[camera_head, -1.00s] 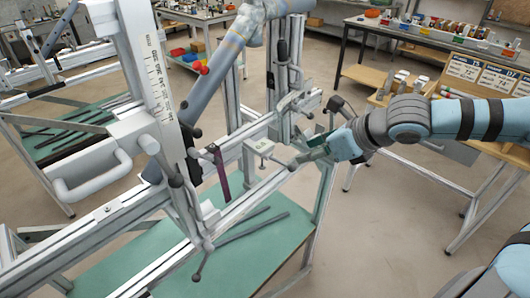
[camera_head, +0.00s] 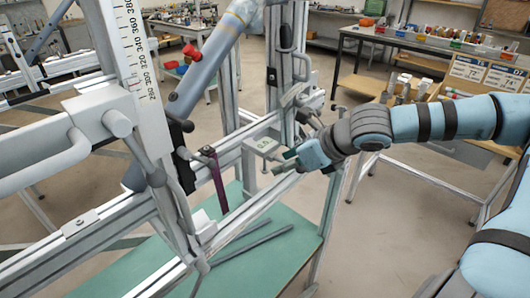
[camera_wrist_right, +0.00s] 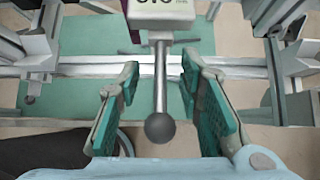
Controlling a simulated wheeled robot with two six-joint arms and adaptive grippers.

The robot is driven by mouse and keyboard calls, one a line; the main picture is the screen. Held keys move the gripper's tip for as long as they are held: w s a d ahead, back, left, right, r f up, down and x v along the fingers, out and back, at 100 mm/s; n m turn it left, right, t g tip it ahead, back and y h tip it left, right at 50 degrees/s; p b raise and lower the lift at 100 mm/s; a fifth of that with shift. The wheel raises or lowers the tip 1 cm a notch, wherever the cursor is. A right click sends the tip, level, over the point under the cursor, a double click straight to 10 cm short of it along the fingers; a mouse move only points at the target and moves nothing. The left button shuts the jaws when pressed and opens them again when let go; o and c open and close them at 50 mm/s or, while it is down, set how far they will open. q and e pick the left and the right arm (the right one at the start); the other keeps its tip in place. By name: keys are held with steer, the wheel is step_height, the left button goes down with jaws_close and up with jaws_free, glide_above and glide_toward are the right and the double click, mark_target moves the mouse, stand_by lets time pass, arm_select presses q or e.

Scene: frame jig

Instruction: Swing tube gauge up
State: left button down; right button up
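The tube gauge is a pale box (camera_head: 263,146) on the rail of the frame jig in the head view. In the right wrist view its display box (camera_wrist_right: 160,10) is at the top, cut off by the edge. A grey rod (camera_wrist_right: 160,75) runs from it towards me and ends in a dark ball knob (camera_wrist_right: 160,127). My right gripper (camera_head: 284,162) is beside the gauge. In the wrist view its green-padded fingers (camera_wrist_right: 165,105) are open on either side of the rod and knob, with gaps on both sides. My left gripper is not in view.
The jig's rail (camera_head: 245,205) runs below the gauge, with a purple strap-like part (camera_head: 217,180) to its left. A post with a scale (camera_head: 135,50) and a bar handle (camera_head: 40,155) stand at left. Below is a green shelf (camera_head: 280,262) holding dark tubes. Open floor lies right.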

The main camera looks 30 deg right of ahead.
mark_target(272, 151)
steer(key=shift+c, duration=0.4)
steer(key=shift+s, duration=0.1)
steer(key=c, duration=0.6)
steer(key=shift+d, duration=0.1)
jaws_close()
steer(key=shift+r, duration=0.1)
steer(key=shift+w+r+p, duration=0.15)
steer(key=shift+r+p, duration=0.1)
steer(key=shift+r, duration=0.35)
steer(key=shift+w+r+p, duration=0.15)
steer(key=shift+r+p, duration=0.05)
steer(key=shift+r, duration=0.35)
steer(key=shift+w+a+r+p, duration=0.15)
steer(key=shift+r+p, duration=0.1)
steer(key=shift+r, duration=0.3)
steer(key=shift+w+a+r+p, duration=0.1)
steer(key=shift+w+r+p, duration=0.1)
steer(key=shift+r, duration=0.35)
